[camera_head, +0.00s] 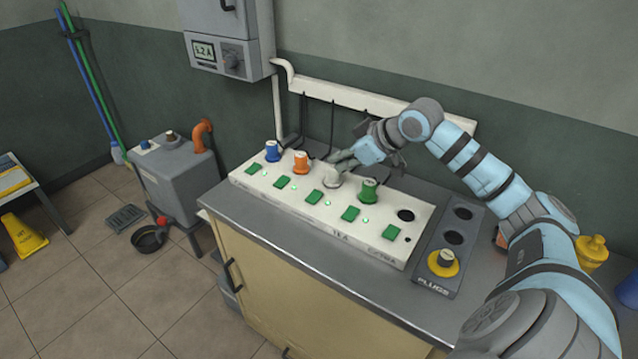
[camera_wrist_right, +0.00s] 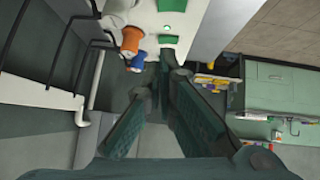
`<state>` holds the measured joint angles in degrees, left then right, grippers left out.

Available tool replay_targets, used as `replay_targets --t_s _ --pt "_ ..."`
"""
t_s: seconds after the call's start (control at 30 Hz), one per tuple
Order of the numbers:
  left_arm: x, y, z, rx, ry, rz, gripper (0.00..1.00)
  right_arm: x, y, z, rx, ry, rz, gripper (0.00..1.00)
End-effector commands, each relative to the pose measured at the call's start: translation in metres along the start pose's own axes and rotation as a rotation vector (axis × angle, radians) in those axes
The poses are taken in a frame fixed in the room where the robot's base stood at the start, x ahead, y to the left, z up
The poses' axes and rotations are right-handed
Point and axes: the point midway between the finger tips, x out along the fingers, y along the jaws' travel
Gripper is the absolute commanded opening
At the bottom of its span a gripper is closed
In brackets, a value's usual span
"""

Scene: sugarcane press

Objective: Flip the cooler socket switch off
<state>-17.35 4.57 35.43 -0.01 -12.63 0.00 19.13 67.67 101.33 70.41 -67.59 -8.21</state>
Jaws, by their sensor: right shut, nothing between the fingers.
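A white socket strip (camera_head: 300,208) lies on the grey counter, with a row of green switches along its front. They include the leftmost switch (camera_head: 254,168), the second (camera_head: 282,182), the middle one (camera_head: 314,197) and the one above the TEA label (camera_head: 350,214). Small green lights glow beside several switches. The cooler label cannot be read. My right gripper (camera_head: 339,159) is shut and empty, above the strip's back edge near the pale middle plug (camera_head: 332,180). In the right wrist view, the strip (camera_wrist_right: 150,12) shows beyond the fingers. My left gripper is out of view.
A blue plug (camera_head: 272,151), an orange plug (camera_head: 301,162) and a green plug (camera_head: 368,190) stand in the strip. A dark PLUGS holder (camera_head: 435,279) with a yellow-based plug is at its right. A wall box (camera_head: 230,40) hangs behind. The counter front (camera_head: 320,262) is clear.

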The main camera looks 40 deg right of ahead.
Motion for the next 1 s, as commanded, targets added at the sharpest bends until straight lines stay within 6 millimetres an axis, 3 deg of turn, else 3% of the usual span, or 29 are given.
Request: replay_targets --t_s 0.47,0.5,0.7,1.0 --pt "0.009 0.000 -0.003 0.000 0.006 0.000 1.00 0.096 -0.004 0.000 0.003 0.000 -0.007 0.00" --pt "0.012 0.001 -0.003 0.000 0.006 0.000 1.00 0.102 -0.003 0.006 0.002 -0.003 -0.005 0.00" --pt "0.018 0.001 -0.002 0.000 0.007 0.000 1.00 0.119 -0.002 0.025 0.000 -0.003 -0.003 0.00" --pt "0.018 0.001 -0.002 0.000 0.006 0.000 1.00 0.121 -0.002 0.028 0.000 -0.001 -0.002 0.00"
